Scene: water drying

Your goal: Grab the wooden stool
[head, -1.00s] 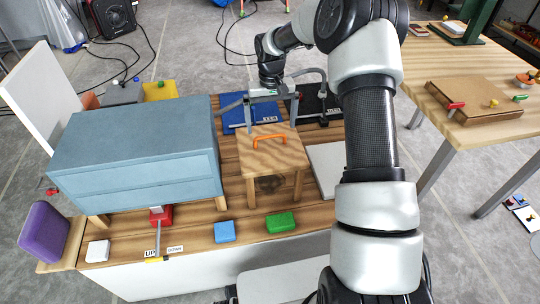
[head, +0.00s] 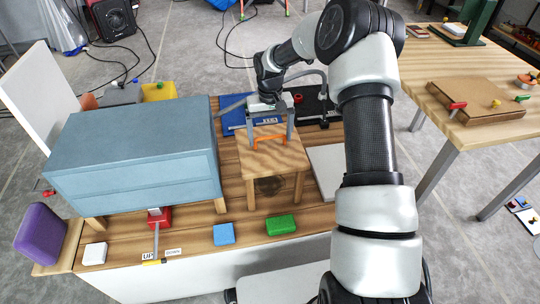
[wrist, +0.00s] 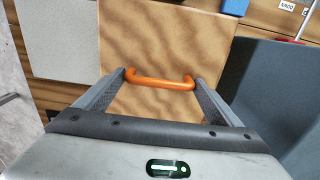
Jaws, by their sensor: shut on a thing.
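The wooden stool (head: 275,160) stands upright on the wooden bench, with an orange handle (head: 270,143) on its square top. Its top also fills the middle of the wrist view (wrist: 165,40). My gripper (head: 270,138) has come down over the stool from behind. In the wrist view my gripper (wrist: 161,80) has one finger at each end of the handle (wrist: 160,82), shut on it lengthwise. The stool's legs still appear to stand on the bench.
A blue-grey cabinet (head: 130,150) stands close to the stool's left. A white panel (head: 327,165) lies to its right. A blue block (head: 224,234) and a green block (head: 281,225) lie in front. A blue tray (head: 236,118) and a black tray (head: 318,104) lie behind.

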